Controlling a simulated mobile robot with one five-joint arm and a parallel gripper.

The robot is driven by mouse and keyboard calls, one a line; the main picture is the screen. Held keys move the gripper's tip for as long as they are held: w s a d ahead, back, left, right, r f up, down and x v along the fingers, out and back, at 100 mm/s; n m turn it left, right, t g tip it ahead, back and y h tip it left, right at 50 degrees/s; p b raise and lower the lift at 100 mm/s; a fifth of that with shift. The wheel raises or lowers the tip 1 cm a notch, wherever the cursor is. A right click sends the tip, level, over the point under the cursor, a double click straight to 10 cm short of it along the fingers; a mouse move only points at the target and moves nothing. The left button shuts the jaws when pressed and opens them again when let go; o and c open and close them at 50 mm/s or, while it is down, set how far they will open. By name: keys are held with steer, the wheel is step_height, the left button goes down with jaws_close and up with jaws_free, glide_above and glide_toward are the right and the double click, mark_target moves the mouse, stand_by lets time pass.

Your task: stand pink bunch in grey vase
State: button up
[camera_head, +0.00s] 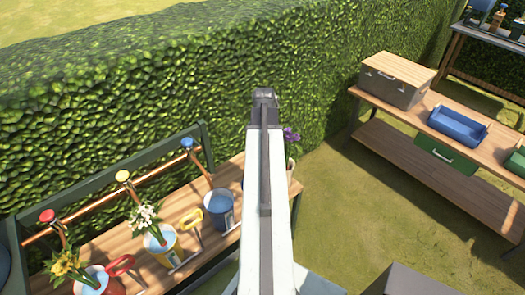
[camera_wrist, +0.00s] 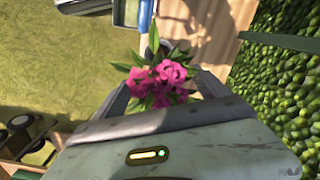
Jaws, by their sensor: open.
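The pink bunch (camera_wrist: 168,82) shows in the wrist view, with bright pink blooms and green leaves. My gripper (camera_wrist: 163,88) is open, with one finger on each side of the blooms; I cannot tell whether either touches them. I cannot make out the grey vase for certain in either view.
A wooden bench (camera_head: 184,205) on the left carries a red bucket (camera_head: 106,284), a yellow bucket (camera_head: 165,246) and a blue bucket (camera_head: 219,212) beneath taps. Purple flowers (camera_head: 291,134) show beside my arm. A second bench (camera_head: 408,112) at right holds a blue tray (camera_head: 457,128). Grass lies between.

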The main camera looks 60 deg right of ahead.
step_height(320, 180, up, 8)
steer(key=p, duration=0.7)
steer(key=shift+p, duration=0.35)
steer(key=shift+f, duration=0.1)
steer(key=shift+s+f, duration=0.1)
